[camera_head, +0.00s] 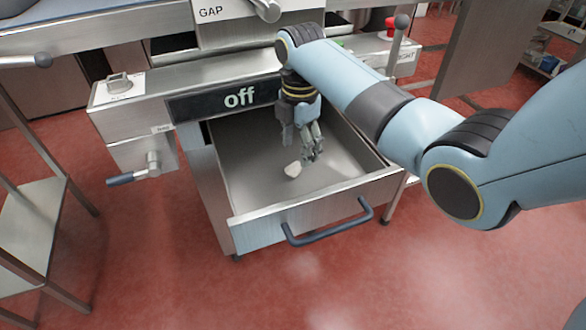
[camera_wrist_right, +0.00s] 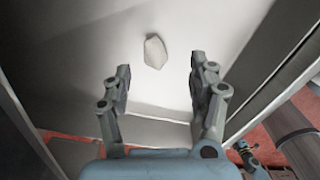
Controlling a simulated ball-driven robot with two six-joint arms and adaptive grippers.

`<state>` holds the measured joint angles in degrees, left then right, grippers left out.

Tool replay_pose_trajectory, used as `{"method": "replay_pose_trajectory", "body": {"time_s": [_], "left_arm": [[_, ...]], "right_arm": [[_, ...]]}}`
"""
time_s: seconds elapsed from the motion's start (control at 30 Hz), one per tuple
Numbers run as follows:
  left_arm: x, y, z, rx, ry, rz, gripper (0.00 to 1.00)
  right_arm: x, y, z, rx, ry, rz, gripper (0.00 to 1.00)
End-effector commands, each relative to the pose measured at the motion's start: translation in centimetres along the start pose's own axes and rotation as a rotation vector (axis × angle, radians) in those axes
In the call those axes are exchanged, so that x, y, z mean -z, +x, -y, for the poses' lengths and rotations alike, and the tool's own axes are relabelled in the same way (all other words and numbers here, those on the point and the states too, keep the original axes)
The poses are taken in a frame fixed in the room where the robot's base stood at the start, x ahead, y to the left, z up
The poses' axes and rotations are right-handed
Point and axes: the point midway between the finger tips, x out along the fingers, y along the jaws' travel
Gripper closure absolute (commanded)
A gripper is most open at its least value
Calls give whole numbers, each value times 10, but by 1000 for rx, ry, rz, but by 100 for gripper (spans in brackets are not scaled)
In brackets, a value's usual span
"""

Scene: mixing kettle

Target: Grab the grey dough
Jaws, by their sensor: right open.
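The grey dough (camera_head: 293,169) is a small pale lump on the floor of the open drawer (camera_head: 255,190). My right gripper (camera_head: 312,157) reaches down into the drawer, just right of the dough in the head view. In the right wrist view the dough (camera_wrist_right: 155,52) lies beyond the two fingertips of my right gripper (camera_wrist_right: 158,75), roughly between them and a little left of the middle. The fingers are spread apart with nothing between them. The dough looks apart from both fingers. My left gripper is not in view.
The drawer's front wall carries a blue handle (camera_head: 330,228). Above the drawer is a machine with a black "off" panel (camera_head: 225,97) and a crank handle (camera_head: 135,175) at left. A metal table (camera_head: 30,225) stands at the left. Red floor (camera_head: 400,285) lies clear in front.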

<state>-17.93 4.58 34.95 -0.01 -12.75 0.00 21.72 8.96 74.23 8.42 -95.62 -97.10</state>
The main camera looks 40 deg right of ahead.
Motion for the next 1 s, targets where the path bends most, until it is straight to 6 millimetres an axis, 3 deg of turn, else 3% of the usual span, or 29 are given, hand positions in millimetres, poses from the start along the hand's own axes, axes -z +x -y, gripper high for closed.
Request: {"method": "replay_pose_trajectory", "body": {"time_s": [0.17,0.4,0.7,1.0], "left_arm": [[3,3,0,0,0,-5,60],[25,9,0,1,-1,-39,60],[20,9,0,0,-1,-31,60],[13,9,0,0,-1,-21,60]], "right_arm": [[4,17,-2,1,-1,-2,40],[7,52,-6,1,-1,0,40],[7,56,-6,-1,-1,1,42],[7,56,-6,-1,-1,1,81]]}}
